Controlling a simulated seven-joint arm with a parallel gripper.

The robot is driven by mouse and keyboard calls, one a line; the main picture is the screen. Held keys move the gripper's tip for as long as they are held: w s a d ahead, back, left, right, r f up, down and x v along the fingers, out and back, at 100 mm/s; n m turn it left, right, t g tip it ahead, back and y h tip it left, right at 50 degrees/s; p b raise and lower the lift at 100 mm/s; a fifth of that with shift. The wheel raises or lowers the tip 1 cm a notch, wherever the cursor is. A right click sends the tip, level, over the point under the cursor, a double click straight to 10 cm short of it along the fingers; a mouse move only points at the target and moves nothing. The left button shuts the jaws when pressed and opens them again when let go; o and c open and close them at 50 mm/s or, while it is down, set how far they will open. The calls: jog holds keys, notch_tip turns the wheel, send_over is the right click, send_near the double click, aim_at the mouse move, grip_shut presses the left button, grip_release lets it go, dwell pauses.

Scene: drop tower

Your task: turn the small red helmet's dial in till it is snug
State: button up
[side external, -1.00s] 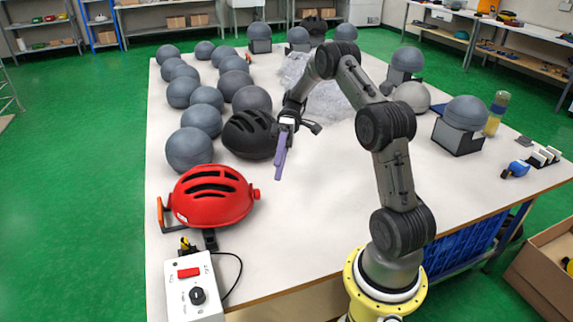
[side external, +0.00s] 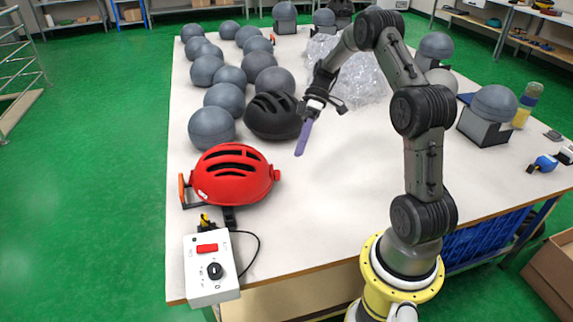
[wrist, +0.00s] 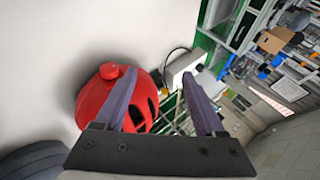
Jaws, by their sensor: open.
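The small red helmet (side external: 232,178) lies on the white table at the near left, with dark vent slots on top. Its red dial (side external: 276,175) sticks out from its right side. In the wrist view, the helmet (wrist: 93,99) is partly hidden behind a finger, and the dial (wrist: 109,71) is in plain sight just left of that finger. My gripper (side external: 300,150) hangs above the table, up and right of the dial and apart from it. Its two purple fingers (wrist: 160,74) are spread, with nothing held between them.
A black helmet (side external: 272,117) and several grey balls (side external: 211,127) stand behind the red helmet. A white control box (side external: 207,285) with a cable sits in front, at the table edge. The table right of the dial is clear.

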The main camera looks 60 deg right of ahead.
aim_at(277, 175)
jog(key=w+d+r+n+t+h, duration=0.1)
jog(key=w+d+r+t+h, duration=0.1)
jog(key=w+d+h, duration=0.3)
jog(key=shift+y, duration=0.8)
jog(key=x, duration=1.3)
jog(key=shift+s+d+f, duration=0.1)
jog(key=shift+s+f, duration=0.25)
jog(key=shift+f, duration=0.05)
grip_shut()
